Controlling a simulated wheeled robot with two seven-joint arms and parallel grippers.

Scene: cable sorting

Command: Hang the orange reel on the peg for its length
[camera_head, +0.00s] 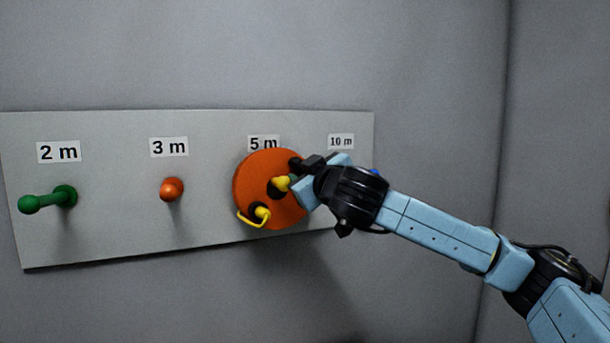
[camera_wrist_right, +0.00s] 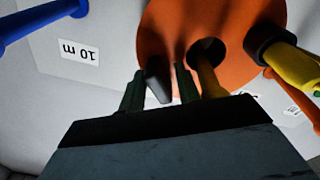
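The orange reel (camera_head: 248,182) stands flat-on at the 5 m place of the board. The yellow peg (camera_head: 282,184) comes out through its dark middle hole, as the right wrist view (camera_wrist_right: 208,85) also shows. A yellow plug (camera_head: 262,213) with a looped yellow cable is on the reel's lower face. My right gripper (camera_wrist_right: 160,82) is at the reel's upper right side. Its two fingers stand on either side of a black knob on the reel, with narrow gaps visible, so it looks open. Whether the reel rests fully on the peg is hard to tell. My left gripper is out of view.
The grey board (camera_head: 115,225) carries a green peg (camera_head: 45,200) under 2 m and an orange peg (camera_head: 172,189) under 3 m. A blue peg (camera_wrist_right: 40,20) stands by the 10 m label (camera_wrist_right: 78,50), close to my right gripper. The space before the left pegs is free.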

